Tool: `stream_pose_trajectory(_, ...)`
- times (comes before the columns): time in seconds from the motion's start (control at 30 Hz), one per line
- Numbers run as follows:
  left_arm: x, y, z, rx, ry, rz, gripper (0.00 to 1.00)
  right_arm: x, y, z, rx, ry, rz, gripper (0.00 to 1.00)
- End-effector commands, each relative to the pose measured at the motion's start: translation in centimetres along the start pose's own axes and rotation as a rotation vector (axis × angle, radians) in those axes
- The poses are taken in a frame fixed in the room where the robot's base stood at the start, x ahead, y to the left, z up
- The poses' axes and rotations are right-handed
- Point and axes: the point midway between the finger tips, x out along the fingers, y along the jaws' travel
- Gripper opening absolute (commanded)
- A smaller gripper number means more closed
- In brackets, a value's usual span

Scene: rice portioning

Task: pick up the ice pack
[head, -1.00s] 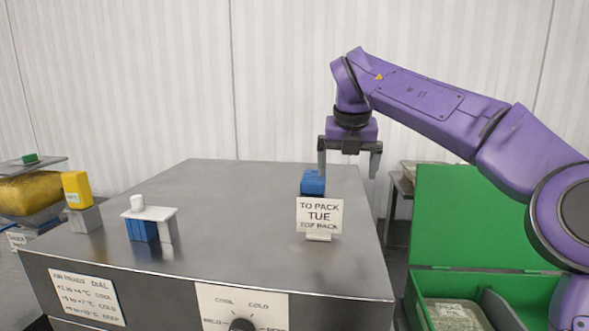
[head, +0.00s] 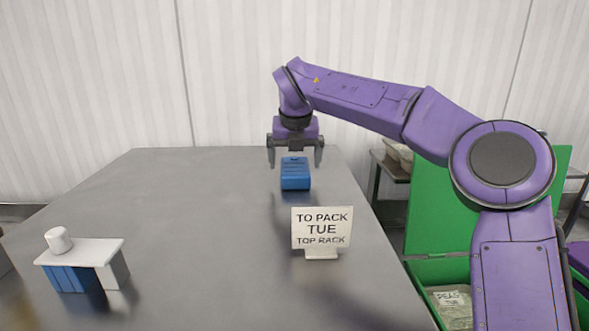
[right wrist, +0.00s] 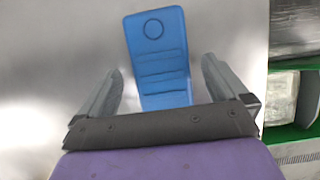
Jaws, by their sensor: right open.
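The blue ice pack (head: 295,174) stands on the steel table behind the small sign. My right gripper (head: 295,160) is open above and just behind it in the head view, its fingers pointing down. In the right wrist view the ice pack (right wrist: 157,55) lies between and beyond the two open fingers (right wrist: 160,85), with a gap on both sides. Nothing is held. My left gripper is not in view.
A "TO PACK TUE TOP RACK" sign (head: 321,229) stands in front of the ice pack. A green open crate (head: 432,270) is at right. The table's middle is clear.

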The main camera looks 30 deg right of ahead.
Motion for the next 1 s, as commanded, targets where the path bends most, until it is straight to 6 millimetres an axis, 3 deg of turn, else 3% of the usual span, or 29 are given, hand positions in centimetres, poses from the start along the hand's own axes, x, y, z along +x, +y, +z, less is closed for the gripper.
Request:
stream_pose_trajectory(0.03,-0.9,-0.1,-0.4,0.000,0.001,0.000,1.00,0.5,-0.2,0.3,-0.001,0.006,-0.001,1.00)
stream_pose_trajectory(0.2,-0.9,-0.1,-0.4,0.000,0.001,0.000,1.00,2.7,-0.1,0.2,-0.001,0.001,0.000,1.00)
stream_pose_trajectory(0.4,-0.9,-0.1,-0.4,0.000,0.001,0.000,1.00,2.9,-0.1,0.2,0.000,0.000,0.000,1.00)
stream_pose_trajectory(0.6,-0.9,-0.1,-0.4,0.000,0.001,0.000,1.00,2.9,-0.1,0.2,0.000,0.000,0.000,0.36)
stream_pose_trajectory(0.87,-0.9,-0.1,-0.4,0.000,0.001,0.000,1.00,2.7,-0.1,0.2,0.000,0.000,0.000,0.36)
stream_pose_trajectory(1.0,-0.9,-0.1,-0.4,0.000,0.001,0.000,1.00,1.7,-0.1,0.7,0.000,-0.003,0.000,0.36)
